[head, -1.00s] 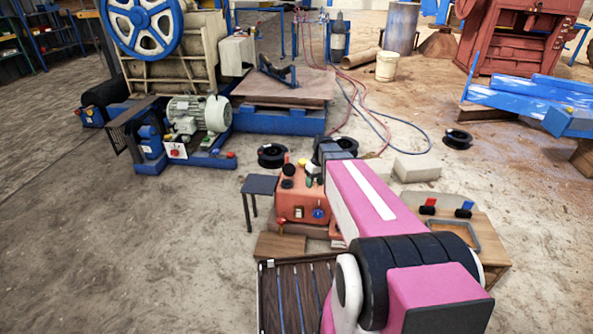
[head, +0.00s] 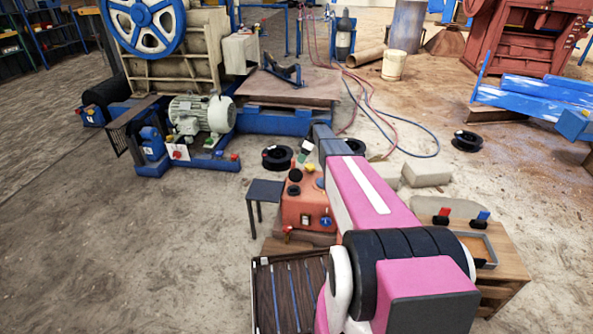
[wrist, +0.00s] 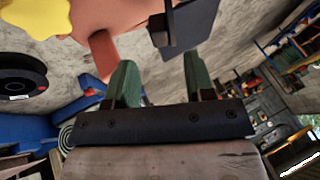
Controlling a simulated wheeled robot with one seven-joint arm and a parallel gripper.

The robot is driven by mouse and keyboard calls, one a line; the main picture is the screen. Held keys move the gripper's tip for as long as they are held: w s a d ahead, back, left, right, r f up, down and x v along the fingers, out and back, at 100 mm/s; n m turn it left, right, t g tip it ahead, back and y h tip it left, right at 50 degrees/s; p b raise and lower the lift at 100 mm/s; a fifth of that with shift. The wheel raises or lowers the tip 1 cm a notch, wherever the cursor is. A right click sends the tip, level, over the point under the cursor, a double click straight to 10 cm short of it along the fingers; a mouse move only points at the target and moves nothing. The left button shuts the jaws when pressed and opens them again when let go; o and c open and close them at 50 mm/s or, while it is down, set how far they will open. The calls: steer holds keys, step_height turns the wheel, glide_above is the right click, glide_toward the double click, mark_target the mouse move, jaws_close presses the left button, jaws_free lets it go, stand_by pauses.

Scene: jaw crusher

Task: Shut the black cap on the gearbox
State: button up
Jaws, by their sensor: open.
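The orange gearbox (head: 303,207) stands on the floor just left of my arm in the head view. Round black parts (head: 295,175) sit on its top; one seems to be the black cap, but I cannot tell how far open it is.
A small dark table (head: 265,190) stands left of the gearbox. A wooden bench with a tray (head: 470,240) is at right, and a slatted crate (head: 262,295) in front. A black spool (head: 277,158) lies behind. A yellow part (wrist: 35,18) shows in the wrist view.

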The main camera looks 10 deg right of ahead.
mark_target(297, 169)
steer(key=x, duration=0.6)
steer(key=shift+s+a+f, duration=0.1)
steer(key=shift+a+f, duration=0.05)
steer(key=shift+f, duration=0.15)
jaws_close()
